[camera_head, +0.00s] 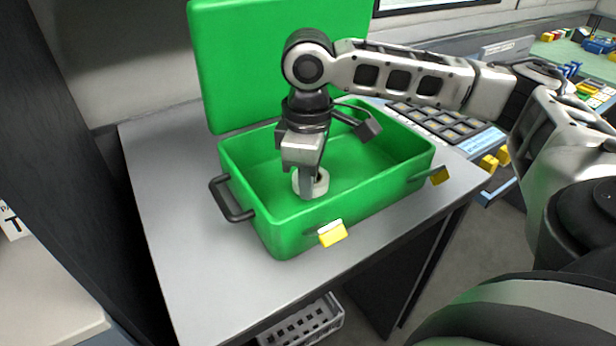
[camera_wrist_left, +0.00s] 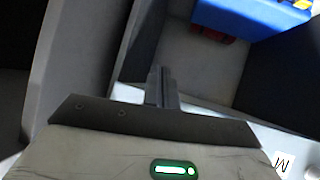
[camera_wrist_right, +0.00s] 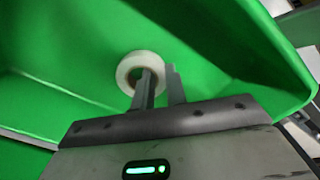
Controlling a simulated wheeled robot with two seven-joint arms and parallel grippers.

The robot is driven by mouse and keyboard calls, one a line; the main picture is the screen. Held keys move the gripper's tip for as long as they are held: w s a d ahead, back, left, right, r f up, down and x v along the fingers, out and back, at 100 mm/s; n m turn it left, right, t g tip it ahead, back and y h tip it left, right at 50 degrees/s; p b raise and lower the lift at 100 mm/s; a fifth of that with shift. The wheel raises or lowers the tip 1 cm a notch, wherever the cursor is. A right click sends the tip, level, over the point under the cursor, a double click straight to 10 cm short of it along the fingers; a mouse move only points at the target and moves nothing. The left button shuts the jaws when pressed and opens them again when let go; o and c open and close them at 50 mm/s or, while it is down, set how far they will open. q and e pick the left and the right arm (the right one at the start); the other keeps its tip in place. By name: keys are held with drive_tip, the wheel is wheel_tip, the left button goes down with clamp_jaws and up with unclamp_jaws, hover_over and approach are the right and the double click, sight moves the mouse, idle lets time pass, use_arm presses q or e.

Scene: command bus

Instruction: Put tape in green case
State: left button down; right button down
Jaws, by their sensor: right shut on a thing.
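The green case (camera_head: 365,210) stands open on a grey table, its lid (camera_head: 270,55) raised at the back. My right gripper (camera_head: 308,190) reaches down inside the case near its front wall. It is shut on the white roll of tape (camera_head: 322,186). In the right wrist view the tape (camera_wrist_right: 128,66) shows as a ring, with one finger at its hole and the other beside its rim. I cannot tell whether the tape touches the case floor. My left gripper (camera_wrist_left: 162,72) shows only in its wrist view, with its fingers together and nothing between them.
The grey table top (camera_head: 170,220) is clear to the left of the case. A black handle (camera_head: 232,200) and yellow latches (camera_head: 332,233) stick out from the case. A panel of dark keys (camera_head: 435,120) lies behind right. A white basket (camera_head: 305,325) is below the table.

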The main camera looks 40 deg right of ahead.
drive_tip(key=shift+f, duration=0.15)
drive_tip(key=c, duration=1.4)
unclamp_jaws()
drive_tip(key=shift+c, duration=0.2)
wheel_tip(320, 180, up, 12)
drive_tip(key=p, duration=0.2)
drive_tip(key=shift+r, duration=0.2)
